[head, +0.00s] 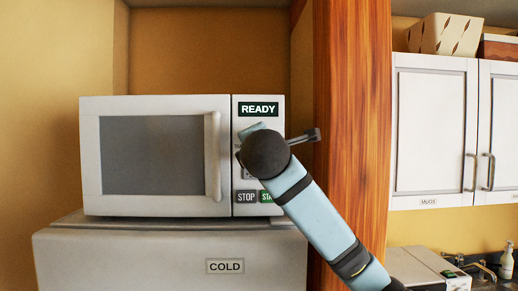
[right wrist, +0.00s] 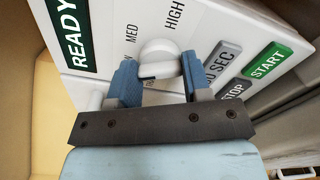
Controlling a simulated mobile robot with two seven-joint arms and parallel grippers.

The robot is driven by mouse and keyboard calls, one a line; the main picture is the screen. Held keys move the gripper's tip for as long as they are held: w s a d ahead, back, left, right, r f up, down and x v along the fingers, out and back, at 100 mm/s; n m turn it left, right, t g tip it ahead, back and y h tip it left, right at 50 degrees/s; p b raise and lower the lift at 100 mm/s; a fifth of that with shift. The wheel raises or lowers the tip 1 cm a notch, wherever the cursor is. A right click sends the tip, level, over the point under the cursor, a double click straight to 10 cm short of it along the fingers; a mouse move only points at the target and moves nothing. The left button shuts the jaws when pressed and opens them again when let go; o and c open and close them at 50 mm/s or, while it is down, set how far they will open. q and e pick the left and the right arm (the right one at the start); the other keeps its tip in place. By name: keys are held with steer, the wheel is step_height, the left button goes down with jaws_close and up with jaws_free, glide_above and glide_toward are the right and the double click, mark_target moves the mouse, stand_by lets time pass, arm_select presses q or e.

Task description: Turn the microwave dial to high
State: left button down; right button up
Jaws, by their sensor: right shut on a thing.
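The white microwave (head: 155,205) stands with its door shut, and its display reads READY. In the right wrist view, the white round dial (right wrist: 158,52) sits on its control panel (right wrist: 203,22), with MED and HIGH printed around it. Another dial label is partly hidden by the fingers. My right gripper (right wrist: 160,76) is shut on the dial, one blue finger on each side. I cannot tell which label the dial points at. In the head view my right wrist covers the dial. My left gripper is in neither view.
The microwave rests on a white fridge marked COLD (head: 120,262). STOP (head: 246,196) and green START (right wrist: 267,60) buttons lie close to the dial. A wooden post (head: 352,100) stands just right of the microwave, beside my right arm. White cupboards (head: 430,130) hang farther right.

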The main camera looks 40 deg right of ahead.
steer(key=shift+f+m+b, duration=0.1)
steer(key=shift+m+b, duration=2.45)
steer(key=shift+m, duration=8.95)
steer(key=o, duration=0.9)
